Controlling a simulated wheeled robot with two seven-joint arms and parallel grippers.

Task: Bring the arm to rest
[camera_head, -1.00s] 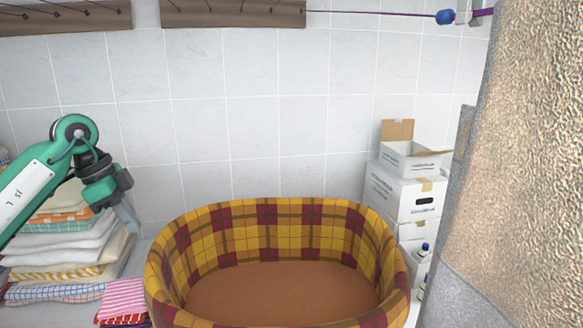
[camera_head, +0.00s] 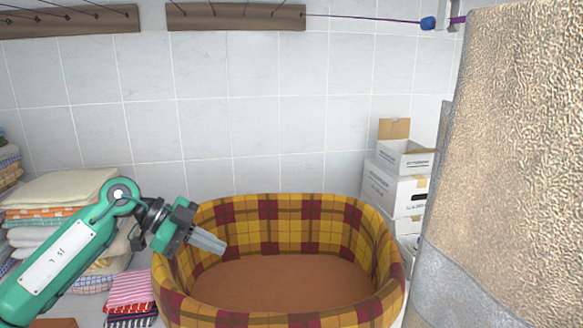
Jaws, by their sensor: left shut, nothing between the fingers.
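My left arm comes in from the left, green with a white label. Its left gripper (camera_head: 222,247) is shut and empty, with grey fingers pointing right and slightly down. In the picture it overlaps the left side of the yellow and red plaid pet bed (camera_head: 268,208). I cannot tell whether the fingers are above the bed's rim or inside it. The bed has a plain brown bottom and looks empty. My right gripper is not in view.
A stack of folded towels (camera_head: 66,190) stands behind my left arm, with smaller striped cloths (camera_head: 130,290) beside the bed. White boxes (camera_head: 395,190) are stacked at the back right. A large tan towel (camera_head: 515,150) fills the right side. Wooden rails (camera_head: 235,17) run along the tiled wall.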

